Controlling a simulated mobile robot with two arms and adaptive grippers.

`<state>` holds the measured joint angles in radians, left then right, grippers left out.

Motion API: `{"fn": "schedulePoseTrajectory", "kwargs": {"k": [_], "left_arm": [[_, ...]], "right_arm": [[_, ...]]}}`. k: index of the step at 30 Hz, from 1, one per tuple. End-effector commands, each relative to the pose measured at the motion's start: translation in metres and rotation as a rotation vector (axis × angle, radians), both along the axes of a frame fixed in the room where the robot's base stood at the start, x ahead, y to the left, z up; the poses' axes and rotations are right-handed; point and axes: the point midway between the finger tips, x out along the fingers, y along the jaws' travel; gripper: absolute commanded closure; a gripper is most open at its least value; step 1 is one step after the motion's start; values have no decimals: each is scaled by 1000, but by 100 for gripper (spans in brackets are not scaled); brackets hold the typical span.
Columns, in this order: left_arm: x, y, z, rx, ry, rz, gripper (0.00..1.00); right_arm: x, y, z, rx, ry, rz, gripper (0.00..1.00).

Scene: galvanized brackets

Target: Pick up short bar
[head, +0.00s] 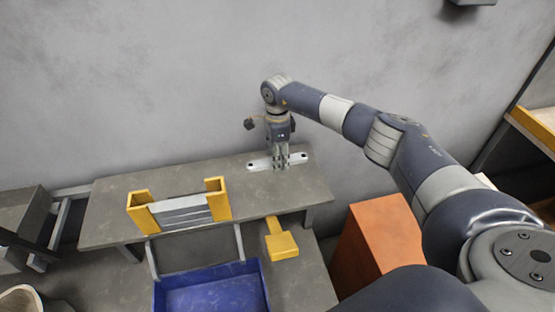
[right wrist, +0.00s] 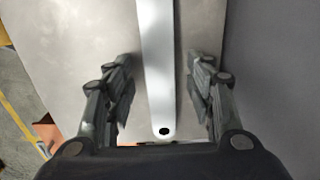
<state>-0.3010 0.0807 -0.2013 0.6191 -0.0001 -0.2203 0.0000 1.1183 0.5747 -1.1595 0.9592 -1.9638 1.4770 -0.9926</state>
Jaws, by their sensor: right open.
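The short bar (head: 262,162) is a pale, flat strip with rounded ends and a hole near its end. It lies on the grey bench (head: 110,207), towards the back right, near the wall. My right gripper (head: 281,166) points down over the middle of the bar in the head view and hides part of it. In the right wrist view the bar (right wrist: 157,70) runs between the two open fingers of the gripper (right wrist: 160,95), with a gap on each side. My left gripper is not in view.
A yellow holder (head: 217,200) with grey bars stands on the bench, left of the bar. A blue bin (head: 210,288) is below, and an orange box (head: 377,245) stands right. The wall is close behind.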

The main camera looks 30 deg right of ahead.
Motion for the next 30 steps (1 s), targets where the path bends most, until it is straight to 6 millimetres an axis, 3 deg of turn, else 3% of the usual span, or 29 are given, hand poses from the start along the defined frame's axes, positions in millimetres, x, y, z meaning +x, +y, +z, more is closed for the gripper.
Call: {"fn": "schedulePoseTrajectory", "kwargs": {"k": [8,12,15,25,30], "left_arm": [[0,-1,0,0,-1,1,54],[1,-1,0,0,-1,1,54],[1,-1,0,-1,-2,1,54],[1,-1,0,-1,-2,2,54],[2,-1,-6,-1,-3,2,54]], "right_arm": [[0,0,-4,0,-1,0,50],[0,0,-3,0,-1,0,82],[0,0,-3,0,-1,0,100],[1,0,0,0,-3,0,100],[2,-1,23,-1,-7,1,100]]}}
